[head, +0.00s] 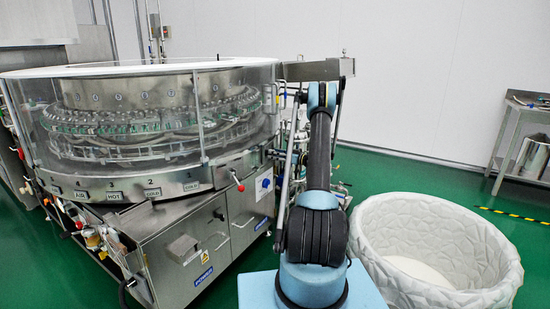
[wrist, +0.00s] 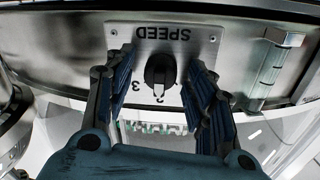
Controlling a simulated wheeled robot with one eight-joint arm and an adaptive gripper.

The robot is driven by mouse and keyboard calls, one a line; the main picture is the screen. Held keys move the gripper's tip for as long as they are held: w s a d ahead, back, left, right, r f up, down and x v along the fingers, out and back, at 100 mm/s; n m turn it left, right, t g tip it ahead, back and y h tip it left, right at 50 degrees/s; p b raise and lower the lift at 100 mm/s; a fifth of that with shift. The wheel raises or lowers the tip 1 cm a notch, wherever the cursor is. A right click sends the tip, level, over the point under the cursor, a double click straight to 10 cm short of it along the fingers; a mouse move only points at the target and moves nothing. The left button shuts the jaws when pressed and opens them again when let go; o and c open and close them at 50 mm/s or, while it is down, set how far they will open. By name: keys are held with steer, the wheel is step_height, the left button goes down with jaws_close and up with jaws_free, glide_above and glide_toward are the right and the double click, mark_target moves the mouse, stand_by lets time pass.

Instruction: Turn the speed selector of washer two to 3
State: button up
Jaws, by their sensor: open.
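The speed selector (wrist: 160,72) is a round black knob on a silver plate (wrist: 205,38) lettered SPEED, which appears upside down in the wrist view. A 3 shows to the knob's lower left and a 2 just below it. The knob's mark seems to face the 2, but it is too small to be sure. My gripper (wrist: 159,62) is open, with one dark ribbed finger on each side of the knob and a gap on both sides. The right finger hides part of the plate. In the head view my arm hides the gripper and selector.
A large round washer with a clear guard (head: 130,115) fills the left of the head view. A steel cabinet (head: 205,240) with a red-knobbed lever stands below it. A white quilted bin (head: 440,225) stands to the right. Green floor is open beyond the bin.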

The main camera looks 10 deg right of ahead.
steer(key=c, duration=1.1)
steer(key=shift+o, duration=0.2)
steer(key=shift+m, duration=0.3)
steer(key=m, duration=0.3)
steer(key=shift+r+m, duration=0.1)
steer(key=shift+m, duration=0.2)
steer(key=m, duration=0.4)
steer(key=shift+d+g, duration=0.1)
steer(key=shift+g, duration=0.2)
steer(key=shift+m, duration=0.4)
steer(key=o, duration=1.1)
steer(key=shift+c, duration=0.2)
